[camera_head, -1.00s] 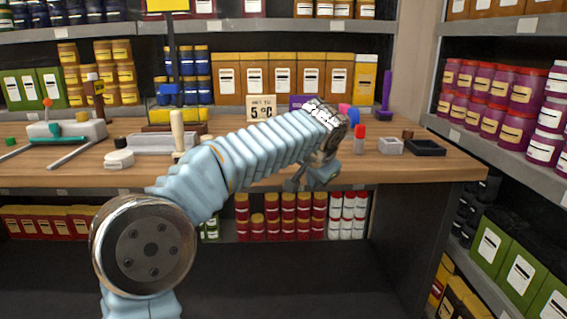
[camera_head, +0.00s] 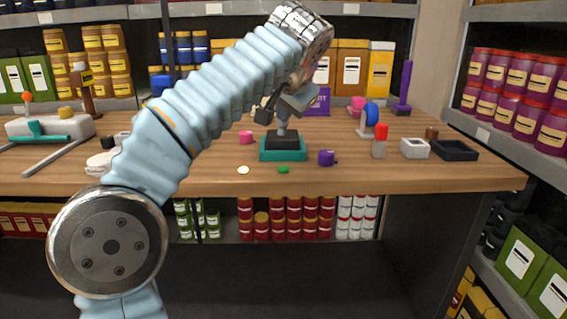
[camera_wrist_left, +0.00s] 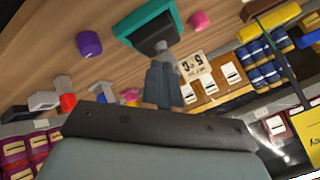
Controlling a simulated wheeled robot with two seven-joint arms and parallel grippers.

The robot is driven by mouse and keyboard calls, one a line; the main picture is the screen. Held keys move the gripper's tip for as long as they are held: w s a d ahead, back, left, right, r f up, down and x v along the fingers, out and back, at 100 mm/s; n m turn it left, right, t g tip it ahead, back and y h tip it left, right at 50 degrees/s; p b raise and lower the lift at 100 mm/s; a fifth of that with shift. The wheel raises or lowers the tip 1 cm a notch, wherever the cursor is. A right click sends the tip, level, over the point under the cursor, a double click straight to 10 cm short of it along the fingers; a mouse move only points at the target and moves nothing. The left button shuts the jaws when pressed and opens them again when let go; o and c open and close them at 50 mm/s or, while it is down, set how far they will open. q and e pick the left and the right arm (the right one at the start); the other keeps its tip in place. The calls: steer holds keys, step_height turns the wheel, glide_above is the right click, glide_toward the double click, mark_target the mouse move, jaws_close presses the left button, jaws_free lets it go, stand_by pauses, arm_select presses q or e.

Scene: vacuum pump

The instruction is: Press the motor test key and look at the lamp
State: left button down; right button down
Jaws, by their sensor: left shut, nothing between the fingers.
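My left gripper (camera_head: 281,115) is shut and empty. It points down at a grey upright stem (camera_head: 282,132) on a black block with a teal base (camera_head: 284,155). The fingertips are at or just above the stem's top; I cannot tell whether they touch. In the left wrist view, my shut fingers (camera_wrist_left: 162,88) point at the same teal base (camera_wrist_left: 142,19). No part is clearly marked as the motor test key or its lamp, and no lit lamp shows. My right gripper is not in view.
Around the teal base lie a pink piece (camera_head: 246,137), a purple piece (camera_head: 327,157), a green piece (camera_head: 284,170) and a pale disc (camera_head: 243,170). A red-topped grey piece (camera_head: 380,140) and a black tray (camera_head: 455,150) stand right. A white body (camera_head: 50,127) stands left.

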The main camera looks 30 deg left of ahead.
arm_select(q)
glide_above(285, 170)
step_height(285, 170, down, 4)
steer(key=shift+a+f, duration=0.1)
steer(key=shift+f, duration=0.05)
step_height(285, 170, down, 3)
steer(key=b, duration=0.3)
steer(key=shift+f+b, duration=0.65)
steer(key=shift+f, duration=0.15)
stand_by(1.5)
steer(key=shift+f, duration=0.4)
